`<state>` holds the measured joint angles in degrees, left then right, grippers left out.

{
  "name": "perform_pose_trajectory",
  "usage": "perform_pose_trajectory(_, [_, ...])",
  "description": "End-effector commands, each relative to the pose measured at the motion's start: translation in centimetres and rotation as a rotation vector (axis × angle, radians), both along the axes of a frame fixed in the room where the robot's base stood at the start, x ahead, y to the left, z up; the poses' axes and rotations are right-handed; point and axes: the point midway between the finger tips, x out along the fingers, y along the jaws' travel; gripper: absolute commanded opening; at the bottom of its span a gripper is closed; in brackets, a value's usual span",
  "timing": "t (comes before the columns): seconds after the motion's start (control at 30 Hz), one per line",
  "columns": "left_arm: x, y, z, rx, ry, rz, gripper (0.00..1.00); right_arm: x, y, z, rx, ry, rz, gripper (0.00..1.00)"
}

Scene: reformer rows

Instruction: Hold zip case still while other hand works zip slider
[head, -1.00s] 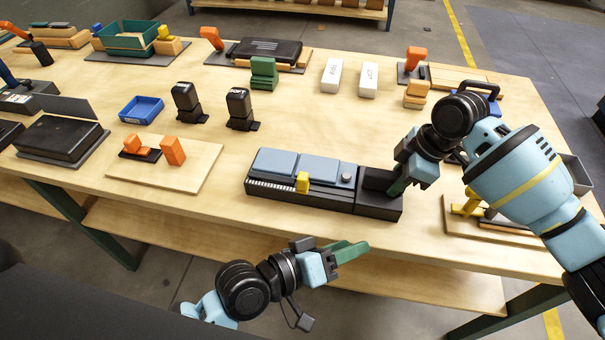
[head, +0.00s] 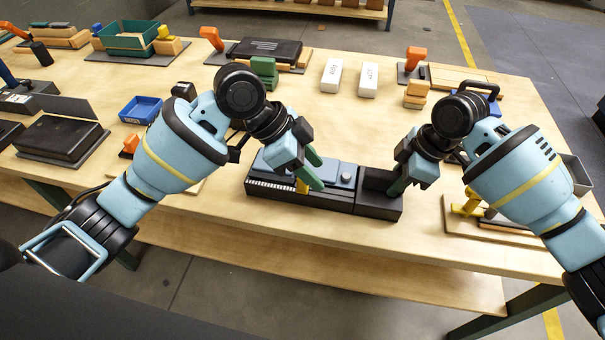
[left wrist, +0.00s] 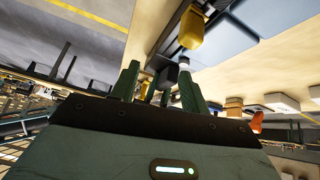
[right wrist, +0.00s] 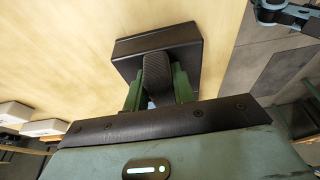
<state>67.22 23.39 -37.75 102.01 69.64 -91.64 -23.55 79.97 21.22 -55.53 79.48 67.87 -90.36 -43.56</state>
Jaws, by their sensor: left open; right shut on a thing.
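The zip case (head: 335,201) is a long black case with blue-grey top panels, near the table's front edge. Its yellow zip slider (head: 302,187) stands at the front edge, partly hidden by my left fingers. The slider also shows in the left wrist view (left wrist: 190,30). My left gripper (head: 312,171) is open above the case, its green fingers close to the slider; I cannot tell whether they touch it. My right gripper (head: 396,186) is shut on the ribbed black grip (right wrist: 156,76) of the block at the case's right end.
Behind the case stand two white boxes (head: 331,76), a green block (head: 263,74) and a blue tray (head: 141,110). A wooden board with a yellow part (head: 467,205) lies to the right. My left arm covers much of the orange parts' board. Bare tabletop lies in front of the case.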

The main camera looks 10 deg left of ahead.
Motion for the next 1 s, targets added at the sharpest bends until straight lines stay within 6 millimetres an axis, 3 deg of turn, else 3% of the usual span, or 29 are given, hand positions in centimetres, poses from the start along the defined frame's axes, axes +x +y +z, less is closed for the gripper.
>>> perform_pose_trajectory(0.03, [0.7,1.4,1.1,0.046,-0.017,-0.035,0.45,-0.4,-0.2,-1.0,-0.013,0.016,0.001,0.05])
perform_pose_trajectory(0.2, [1.5,4.6,3.9,0.158,-0.04,-0.149,0.45,-0.4,-0.2,-1.0,-0.013,0.016,0.001,0.05])
perform_pose_trajectory(0.47, [1.7,6.6,5.8,0.218,-0.047,-0.219,0.45,-0.4,-0.2,-1.0,-0.013,0.016,0.001,0.05])
perform_pose_trajectory(0.77, [1.7,6.3,4.9,0.219,-0.045,-0.222,0.45,-0.4,-0.2,-1.0,-0.012,0.016,0.001,0.05])
perform_pose_trajectory(1.0, [1.6,4.7,1.2,0.217,-0.042,-0.222,0.45,-0.4,-0.2,-1.0,-0.012,0.016,0.001,0.05])
